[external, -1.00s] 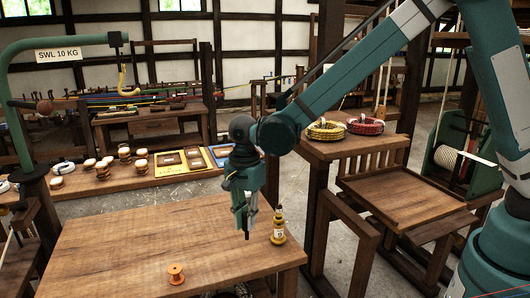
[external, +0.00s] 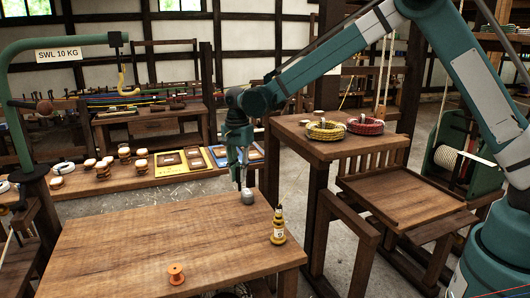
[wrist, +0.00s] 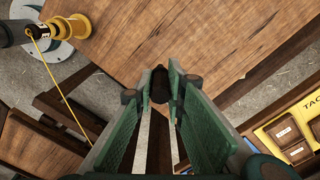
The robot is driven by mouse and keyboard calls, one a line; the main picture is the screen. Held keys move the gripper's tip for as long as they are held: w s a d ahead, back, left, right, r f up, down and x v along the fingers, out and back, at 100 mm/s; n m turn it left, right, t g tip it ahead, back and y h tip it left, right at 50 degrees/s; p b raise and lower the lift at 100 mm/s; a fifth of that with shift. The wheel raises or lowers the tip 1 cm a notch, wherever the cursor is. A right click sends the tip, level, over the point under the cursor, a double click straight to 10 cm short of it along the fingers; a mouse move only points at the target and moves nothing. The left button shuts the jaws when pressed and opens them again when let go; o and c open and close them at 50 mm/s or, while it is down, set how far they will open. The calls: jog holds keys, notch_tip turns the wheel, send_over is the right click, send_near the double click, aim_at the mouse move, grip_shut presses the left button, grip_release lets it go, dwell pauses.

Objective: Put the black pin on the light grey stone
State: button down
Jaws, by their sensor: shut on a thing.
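My gripper (external: 243,187) hangs low over the far right corner of the wooden table. Its fingers are closed on the black pin (wrist: 159,85), which shows as a small dark shape between the fingertips in the wrist view. I cannot make out the stone in the wrist view. Whether the pin touches the stone cannot be told, as the pin's lower end is hidden.
An orange spool (external: 176,274) stands at the front. The middle of the wooden table (external: 150,235) is clear. A yellow tray (wrist: 290,135) lies beyond the table.

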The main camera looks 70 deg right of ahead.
jog(key=r, duration=0.2)
send_over(247, 191)
jog(key=shift+a+f+n+p, duration=0.1)
jog(key=shift+n+p, duration=0.2)
jog(key=shift+p, duration=0.15)
notch_tip(247, 191, down, 6)
jog(key=shift+f, duration=0.15)
jog(key=shift+f, duration=0.1)
jog(key=shift+f, duration=1.75)
jog(key=shift+s+f+b, duration=0.1)
jog(key=shift+f+b, duration=0.05)
jog(key=shift+b, duration=0.15)
jog(key=c, duration=2.4)
grip_release()
jog(key=shift+o, duration=0.2)
